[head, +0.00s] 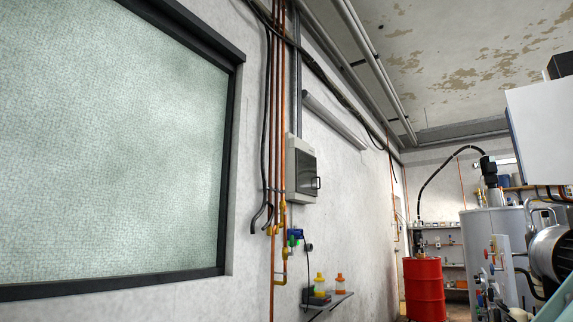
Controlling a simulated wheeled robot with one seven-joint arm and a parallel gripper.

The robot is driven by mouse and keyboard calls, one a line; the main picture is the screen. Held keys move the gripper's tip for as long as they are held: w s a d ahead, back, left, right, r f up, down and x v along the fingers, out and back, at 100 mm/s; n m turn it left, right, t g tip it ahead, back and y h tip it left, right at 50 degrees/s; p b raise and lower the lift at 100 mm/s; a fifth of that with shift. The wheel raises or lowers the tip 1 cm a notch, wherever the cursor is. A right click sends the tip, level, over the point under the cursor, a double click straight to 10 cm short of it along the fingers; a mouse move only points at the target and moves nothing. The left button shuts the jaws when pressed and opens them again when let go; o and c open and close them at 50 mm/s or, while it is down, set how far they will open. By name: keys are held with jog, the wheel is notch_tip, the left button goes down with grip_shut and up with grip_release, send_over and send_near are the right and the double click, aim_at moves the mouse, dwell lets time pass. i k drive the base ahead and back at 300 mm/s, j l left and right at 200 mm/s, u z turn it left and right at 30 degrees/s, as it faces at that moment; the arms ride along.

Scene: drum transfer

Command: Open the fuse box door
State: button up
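The fuse box (291,170) is a light grey box mounted on the left wall, near the middle of the head view. Its door (305,172) has a dark panel and looks shut.
Orange and black pipes (277,120) run down the wall left of the box. A small shelf (328,301) with bottles juts out below it. A red drum (424,289), a metal tank (490,240) and machinery stand at the right. A large window (110,150) fills the left.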

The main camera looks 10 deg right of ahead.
aim_at(307, 178)
jog(key=i, duration=2.05)
